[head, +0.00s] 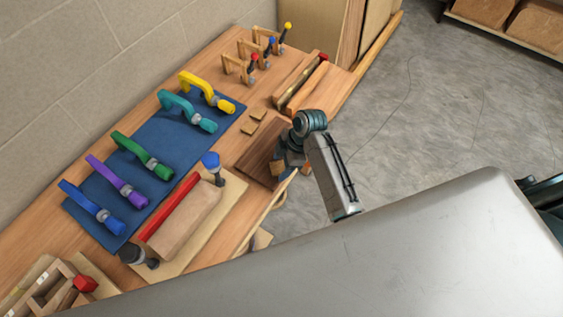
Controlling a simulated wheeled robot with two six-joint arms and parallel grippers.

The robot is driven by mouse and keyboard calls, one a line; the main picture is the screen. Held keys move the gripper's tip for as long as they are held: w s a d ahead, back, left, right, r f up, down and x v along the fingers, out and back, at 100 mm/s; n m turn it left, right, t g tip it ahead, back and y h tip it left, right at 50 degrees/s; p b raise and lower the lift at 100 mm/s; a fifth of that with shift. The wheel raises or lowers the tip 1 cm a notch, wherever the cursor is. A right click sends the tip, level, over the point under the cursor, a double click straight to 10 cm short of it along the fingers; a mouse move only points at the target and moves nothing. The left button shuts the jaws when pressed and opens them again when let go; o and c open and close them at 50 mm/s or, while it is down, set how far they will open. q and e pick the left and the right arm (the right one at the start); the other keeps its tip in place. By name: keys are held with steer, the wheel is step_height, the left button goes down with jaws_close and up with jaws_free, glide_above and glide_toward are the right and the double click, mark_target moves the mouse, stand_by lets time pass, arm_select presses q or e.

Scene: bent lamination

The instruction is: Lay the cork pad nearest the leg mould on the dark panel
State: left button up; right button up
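The dark panel (258,153) is a dark brown board lying on the bench right of the blue mat. Two small tan cork pads, one (259,114) farther back and one (250,128) nearer, lie on bare wood just behind it. My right gripper (280,169) is low over the panel's right end, pointing down. A small tan patch shows at its fingertips; I cannot tell whether it is a held pad, or whether the fingers are open. A tan curved mould (190,218) with a red strip lies in front; I cannot tell if this is the leg mould. My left gripper is out of view.
Several coloured clamps lie on the blue mat (152,138). Bench edge drops to grey floor (440,120) right.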

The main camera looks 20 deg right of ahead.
steer(key=shift+r, duration=0.1)
steer(key=b+v, duration=0.2)
steer(key=v, duration=1)
